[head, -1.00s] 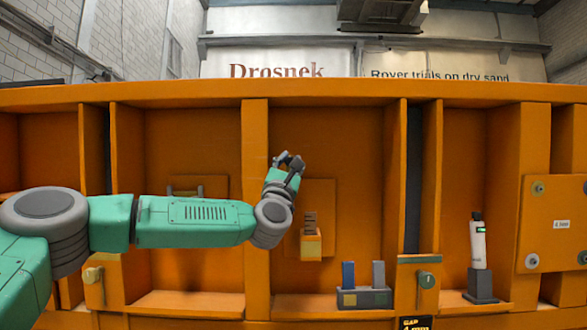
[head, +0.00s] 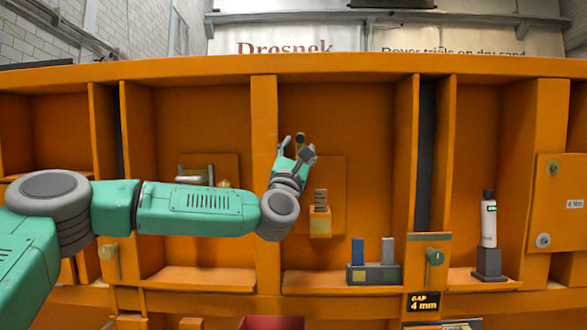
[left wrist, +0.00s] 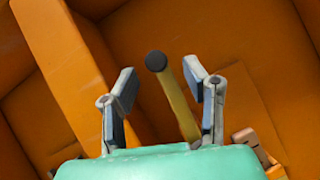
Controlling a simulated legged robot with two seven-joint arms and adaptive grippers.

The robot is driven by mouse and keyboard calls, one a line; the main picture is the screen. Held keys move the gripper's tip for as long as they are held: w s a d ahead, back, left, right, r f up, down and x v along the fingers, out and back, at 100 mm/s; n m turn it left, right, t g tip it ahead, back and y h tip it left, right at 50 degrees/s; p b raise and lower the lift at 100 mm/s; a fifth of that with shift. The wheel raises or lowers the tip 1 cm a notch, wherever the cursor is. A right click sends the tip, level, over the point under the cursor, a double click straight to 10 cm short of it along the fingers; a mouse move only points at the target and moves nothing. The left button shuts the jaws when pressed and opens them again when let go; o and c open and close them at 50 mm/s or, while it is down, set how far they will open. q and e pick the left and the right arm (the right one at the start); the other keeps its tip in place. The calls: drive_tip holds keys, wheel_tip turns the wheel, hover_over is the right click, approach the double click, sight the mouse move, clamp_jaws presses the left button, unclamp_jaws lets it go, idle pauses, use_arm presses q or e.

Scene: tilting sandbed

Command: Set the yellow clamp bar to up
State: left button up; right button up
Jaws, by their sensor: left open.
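The yellow clamp bar (left wrist: 178,100) shows in the left wrist view as a slim yellow rod with a round dark end cap. It slants from the cap, between the fingertips, down to the right behind the right finger. Its lower end is hidden by my gripper. In the head view, only its dark end (head: 300,139) shows, at the fingertips. My left gripper (head: 297,150) is open, with its fingers apart on either side of the bar's line in the left wrist view (left wrist: 160,82). I cannot tell whether a finger touches the bar. My right gripper is not in view.
A slotted yellow block (head: 320,226) sits on the panel just right of my gripper. A base with blue and grey uprights (head: 373,273) stands on the ledge below. An orange post (head: 264,120) stands close left.

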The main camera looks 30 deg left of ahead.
use_arm(q)
drive_tip(key=v, duration=0.9)
